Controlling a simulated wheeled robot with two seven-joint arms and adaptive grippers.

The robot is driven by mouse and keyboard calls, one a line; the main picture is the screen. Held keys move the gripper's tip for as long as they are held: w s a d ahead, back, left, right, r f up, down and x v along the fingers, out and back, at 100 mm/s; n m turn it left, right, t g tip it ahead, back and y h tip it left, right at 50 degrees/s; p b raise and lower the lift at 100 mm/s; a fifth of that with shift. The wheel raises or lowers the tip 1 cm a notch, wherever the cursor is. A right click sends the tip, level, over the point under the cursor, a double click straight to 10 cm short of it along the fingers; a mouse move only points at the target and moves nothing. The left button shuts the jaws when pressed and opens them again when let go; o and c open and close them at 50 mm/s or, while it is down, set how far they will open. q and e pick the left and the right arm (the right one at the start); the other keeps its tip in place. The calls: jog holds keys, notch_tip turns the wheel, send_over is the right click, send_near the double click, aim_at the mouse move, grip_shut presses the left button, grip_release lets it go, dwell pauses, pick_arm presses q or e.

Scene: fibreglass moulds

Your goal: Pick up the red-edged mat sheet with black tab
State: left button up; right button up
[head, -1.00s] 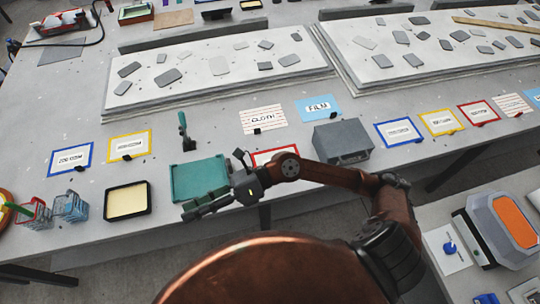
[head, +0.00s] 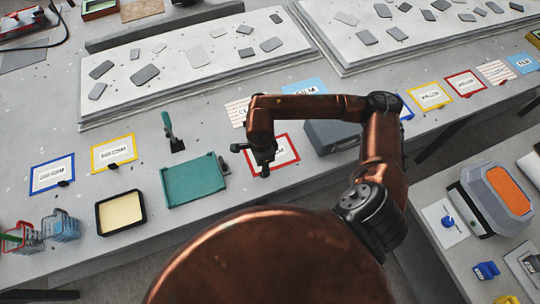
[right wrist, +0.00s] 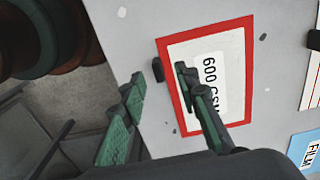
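The red-edged mat sheet (head: 287,151) lies flat near the table's front edge, partly covered by my right gripper (head: 263,160). In the right wrist view the same sheet (right wrist: 228,44) has a white middle and reads "600 GSM". Its black tab (right wrist: 158,70) is at the sheet's edge and shows between the fingertips of my open right gripper (right wrist: 160,77). One finger overlaps the sheet in that view; I cannot tell whether it touches. The tab cannot be made out in the head view. My left gripper is not in view.
A teal tray (head: 194,181) stands left of the sheet and a grey box (head: 332,136) right of it. A second red-edged sheet (head: 465,84) lies farther right among yellow and blue-edged sheets. A striped cloth sheet (head: 237,112) and blue film sheet (head: 306,85) lie behind.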

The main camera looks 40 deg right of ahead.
notch_tip(320, 180, down, 4)
jog(key=shift+s+r, duration=0.15)
jog(key=shift+r, duration=0.1)
grip_shut()
dwell(0.4)
